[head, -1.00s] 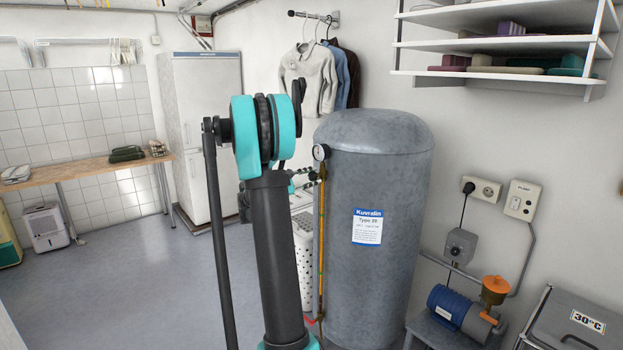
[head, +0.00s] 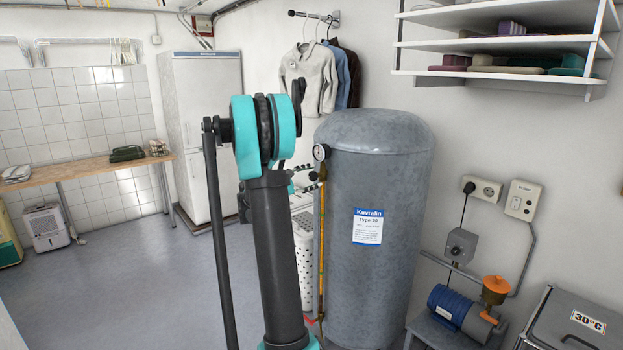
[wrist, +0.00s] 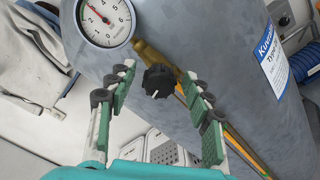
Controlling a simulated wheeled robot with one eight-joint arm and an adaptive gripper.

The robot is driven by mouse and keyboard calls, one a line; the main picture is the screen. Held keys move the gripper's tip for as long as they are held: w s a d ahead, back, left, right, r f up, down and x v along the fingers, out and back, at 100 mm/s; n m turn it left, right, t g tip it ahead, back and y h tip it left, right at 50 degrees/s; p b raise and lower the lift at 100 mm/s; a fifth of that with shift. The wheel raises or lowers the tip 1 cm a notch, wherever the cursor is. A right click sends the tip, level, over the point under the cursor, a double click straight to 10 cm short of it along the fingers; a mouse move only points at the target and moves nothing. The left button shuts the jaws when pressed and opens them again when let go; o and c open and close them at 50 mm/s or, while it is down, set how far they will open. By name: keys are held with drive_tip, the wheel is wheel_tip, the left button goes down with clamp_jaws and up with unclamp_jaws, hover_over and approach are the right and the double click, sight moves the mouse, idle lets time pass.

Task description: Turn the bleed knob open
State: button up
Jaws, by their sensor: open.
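The bleed knob (wrist: 159,81) is a black fluted knob on a brass fitting (wrist: 152,55) at the side of the grey tank, in the middle of the wrist view. My gripper (wrist: 158,88) is open, with one green-padded finger to the left of the knob and one to the right. Gaps show between the knob and both fingers. A round pressure gauge (wrist: 105,20) sits just above and left of the knob.
A brass-coloured pipe (head: 322,245) runs down the tank's left side. A white perforated basket (head: 304,265) stands behind my arm. A blue pump (head: 452,306) with an orange top is right of the tank.

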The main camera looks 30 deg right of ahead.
drive_tip(key=s+a, duration=0.1)
drive_tip(key=a, duration=1)
drive_tip(key=shift+a, duration=0.4)
drive_tip(key=s+a+f+m+t+y, duration=0.2)
drive_tip(key=s+a+f+m+y, duration=0.2)
drive_tip(key=s+a+f+y, duration=0.8)
drive_tip(key=s+a+f+m+y, duration=0.2)
drive_tip(key=s+a+f+y, duration=0.1)
drive_tip(key=s+a+f, duration=0.3)
drive_tip(key=s+a+f+m+t+y, duration=0.1)
drive_tip(key=s+a+f+y, duration=0.2)
drive_tip(key=s+a, duration=0.6)
wheel_tip(320, 180, down, 3)
drive_tip(key=shift+a+r+m, duration=0.1)
drive_tip(key=shift+a+m, duration=0.3)
drive_tip(key=shift+a, duration=0.8)
